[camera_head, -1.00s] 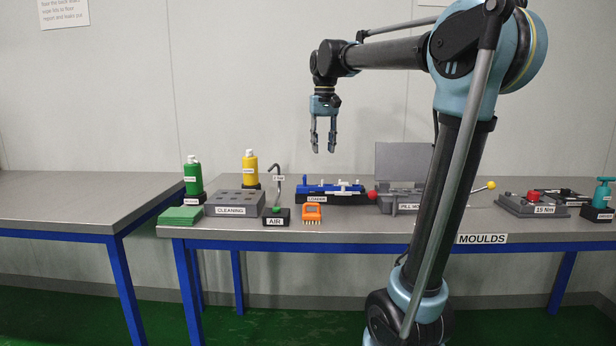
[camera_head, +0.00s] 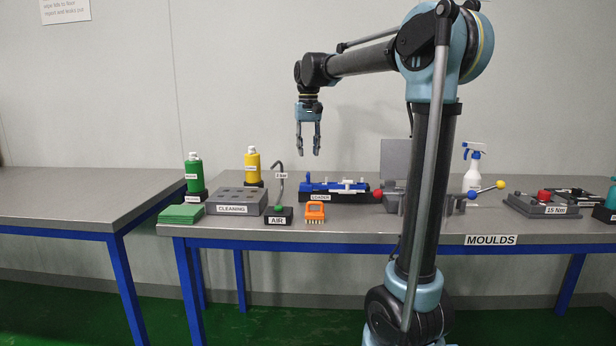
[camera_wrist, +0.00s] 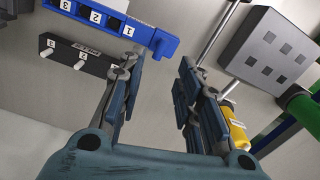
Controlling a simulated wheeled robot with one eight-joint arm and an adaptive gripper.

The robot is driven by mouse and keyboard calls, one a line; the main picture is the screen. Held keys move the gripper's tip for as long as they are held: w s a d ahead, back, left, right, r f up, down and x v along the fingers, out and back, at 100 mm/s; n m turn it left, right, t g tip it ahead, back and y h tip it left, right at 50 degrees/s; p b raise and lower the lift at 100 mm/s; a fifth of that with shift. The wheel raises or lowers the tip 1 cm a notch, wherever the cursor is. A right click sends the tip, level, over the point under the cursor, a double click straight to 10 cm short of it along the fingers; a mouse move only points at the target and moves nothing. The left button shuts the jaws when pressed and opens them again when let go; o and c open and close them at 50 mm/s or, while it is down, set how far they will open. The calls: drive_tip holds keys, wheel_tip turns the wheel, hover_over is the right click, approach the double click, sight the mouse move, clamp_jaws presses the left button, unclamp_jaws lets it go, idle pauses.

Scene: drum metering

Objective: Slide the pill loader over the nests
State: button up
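The blue pill loader (camera_head: 318,188) lies on a black base marked LOADER at the back of the moulds bench. White parts show along it. In the wrist view a blue numbered bar (camera_wrist: 110,22), apparently the loader, is at top left, next to a black strip with white pegs (camera_wrist: 75,55). My gripper (camera_head: 308,150) hangs fingers down above the loader's left end, apart from it. Its fingers are open and empty in the wrist view (camera_wrist: 160,70). The grey pill mould (camera_head: 390,200) is right of the loader, mostly hidden behind my arm; I cannot make out its nests.
Left of the loader stand the air nozzle (camera_head: 278,214), the cleaning block (camera_head: 237,201), a green bottle (camera_head: 194,172) and a yellow bottle (camera_head: 252,165). An orange brush (camera_head: 315,212) lies in front. A spray bottle (camera_head: 473,172) and torque fixture (camera_head: 540,207) are right. An upright grey panel (camera_head: 395,160) stands behind.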

sight(308, 174)
wheel_tip(308, 174, down, 10)
drive_tip(key=shift+r, duration=0.25)
drive_tip(key=shift+c, duration=0.2)
clamp_jaws()
